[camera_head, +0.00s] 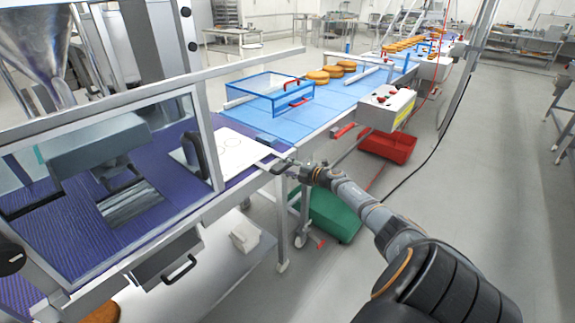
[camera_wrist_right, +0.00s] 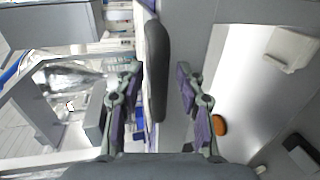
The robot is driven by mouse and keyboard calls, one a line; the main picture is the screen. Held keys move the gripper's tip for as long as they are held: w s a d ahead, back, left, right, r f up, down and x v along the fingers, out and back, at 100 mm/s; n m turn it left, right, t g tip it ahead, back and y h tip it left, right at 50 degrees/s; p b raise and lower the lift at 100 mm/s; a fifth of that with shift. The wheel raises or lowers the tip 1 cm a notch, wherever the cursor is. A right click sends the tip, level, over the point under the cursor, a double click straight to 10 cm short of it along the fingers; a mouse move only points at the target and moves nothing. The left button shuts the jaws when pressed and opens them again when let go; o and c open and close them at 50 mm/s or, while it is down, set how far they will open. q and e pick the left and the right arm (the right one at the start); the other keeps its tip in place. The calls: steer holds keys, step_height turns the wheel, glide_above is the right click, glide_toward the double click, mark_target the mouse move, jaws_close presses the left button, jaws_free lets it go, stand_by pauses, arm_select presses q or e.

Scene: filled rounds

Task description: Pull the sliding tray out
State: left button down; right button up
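The sliding tray appears to be the flat white plate (camera_head: 232,150) with ring outlines, lying on the blue-purple belt beside the clear guard. A black upright handle (camera_head: 194,158) stands at its left end; it also shows in the right wrist view (camera_wrist_right: 156,70). My right gripper (camera_head: 278,165) is at the front edge of the plate, to the right of the handle and apart from it in the head view. In the right wrist view its two fingers (camera_wrist_right: 158,105) are spread, with the handle lined up between them and no contact visible. My left gripper is out of view.
A metal-framed clear guard (camera_head: 211,140) stands left of the plate. A blue frame with red handles (camera_head: 270,95) stands farther along the belt. Green (camera_head: 333,213) and red (camera_head: 388,146) bins sit below.

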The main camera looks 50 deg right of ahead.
steer(key=v, duration=0.7)
steer(key=shift+s, duration=0.25)
steer(key=shift+d+r, duration=0.1)
stand_by(0.4)
steer(key=s+a+f+m+g+h, duration=0.15)
steer(key=s+f+m, duration=0.35)
steer(key=f, duration=0.6)
steer(key=s+f+m+g+h, duration=0.2)
steer(key=s+f+m+g, duration=0.1)
steer(key=s+f, duration=0.55)
steer(key=s+f+m+g+h, duration=0.15)
steer(key=s+f+m, duration=0.3)
steer(key=f, duration=0.75)
steer(key=s+a+f+m+g+y, duration=0.1)
steer(key=s+a+f+m+g, duration=0.3)
steer(key=s+a+f, duration=0.9)
steer(key=s+a+f+m+g+y, duration=0.1)
steer(key=s+a+f+g, duration=0.1)
steer(key=s+a, duration=0.4)
steer(key=s+a+f+m+g+y, duration=0.1)
steer(key=s+a+f, duration=0.4)
steer(key=a, duration=0.5)
steer(key=shift+s+a+g, duration=0.4)
steer(key=shift+s+g, duration=0.3)
steer(key=shift+s, duration=0.3)
steer(key=shift+o, duration=0.5)
steer(key=shift+d, duration=0.1)
